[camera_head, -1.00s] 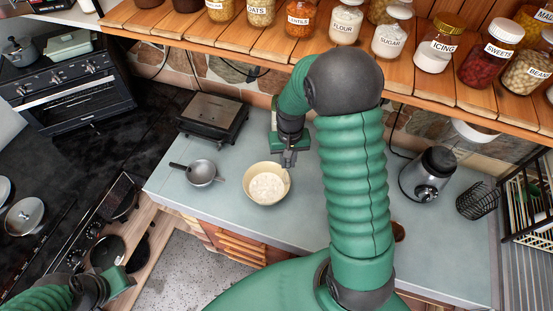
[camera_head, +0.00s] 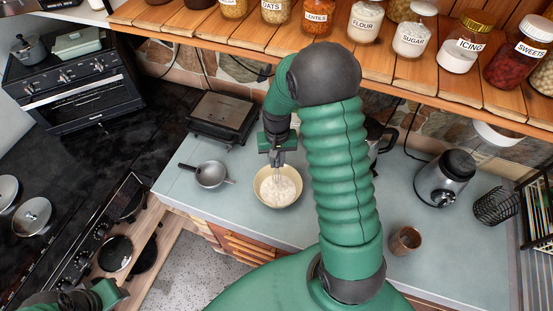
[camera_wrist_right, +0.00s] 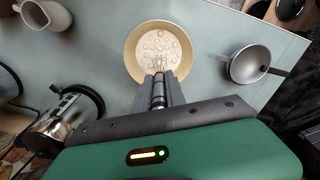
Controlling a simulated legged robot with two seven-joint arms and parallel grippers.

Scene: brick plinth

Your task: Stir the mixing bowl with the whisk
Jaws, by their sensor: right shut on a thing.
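The cream mixing bowl (camera_head: 257,192) stands on the pale counter with a light, bubbly mixture inside. It also shows in the wrist view (camera_wrist_right: 131,52). My right gripper (camera_head: 278,158) is above the back of the bowl, shut on the whisk's handle. The whisk (camera_head: 277,176) points down, its wire end inside the bowl at the mixture. In the wrist view the whisk's wires (camera_wrist_right: 166,69) reach over the near part of the bowl; how deep they sit is unclear. My left gripper (camera_head: 112,293) is at the lower left, away from the bowl, its fingers not clear.
A grey saucepan (camera_head: 211,174) stands left of the bowl and a black grill (camera_head: 222,118) behind it. A brown cup (camera_head: 405,240), a blender (camera_head: 444,178) and a wire basket (camera_head: 495,206) stand to the right. A jar shelf (camera_head: 390,70) overhangs the back.

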